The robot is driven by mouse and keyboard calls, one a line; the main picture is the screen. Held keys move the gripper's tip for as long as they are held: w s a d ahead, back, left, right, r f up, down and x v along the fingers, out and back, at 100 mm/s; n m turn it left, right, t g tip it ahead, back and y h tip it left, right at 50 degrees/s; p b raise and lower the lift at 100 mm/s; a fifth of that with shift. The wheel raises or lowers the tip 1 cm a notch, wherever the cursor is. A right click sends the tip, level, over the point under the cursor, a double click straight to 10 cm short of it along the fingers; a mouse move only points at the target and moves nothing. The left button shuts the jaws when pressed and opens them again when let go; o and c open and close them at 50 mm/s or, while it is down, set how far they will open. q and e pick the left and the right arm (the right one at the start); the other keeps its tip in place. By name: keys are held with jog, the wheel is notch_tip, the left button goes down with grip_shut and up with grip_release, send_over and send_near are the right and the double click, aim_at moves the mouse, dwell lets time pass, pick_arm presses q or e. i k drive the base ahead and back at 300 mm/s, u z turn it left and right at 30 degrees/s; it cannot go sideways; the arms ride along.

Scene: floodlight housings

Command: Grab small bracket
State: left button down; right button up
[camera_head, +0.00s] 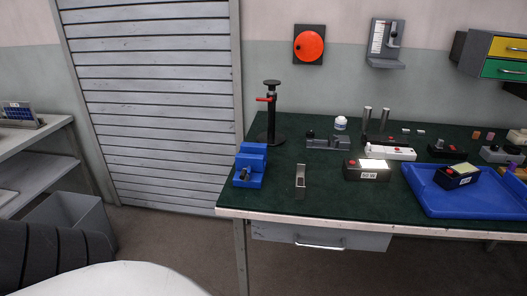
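A small grey metal piece (300,182), which looks like the small bracket, stands near the front edge of the green-topped workbench (330,207). It is narrow and taller than wide, with a darker recess in its face. It stands apart from the blue vise and the "50 W" box on either side. Neither of my grippers is in view, so I cannot see their state or distance from it.
A blue vise (250,168) and a black stand with a red lever (271,115) are left of the piece. A black "50 W" box (366,171) is right, before a blue tray (425,196). A grey bin (88,215) stands on the floor.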

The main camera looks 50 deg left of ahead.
aim_at(301, 190)
jog(key=k, duration=0.3)
jog(key=u, duration=1.25)
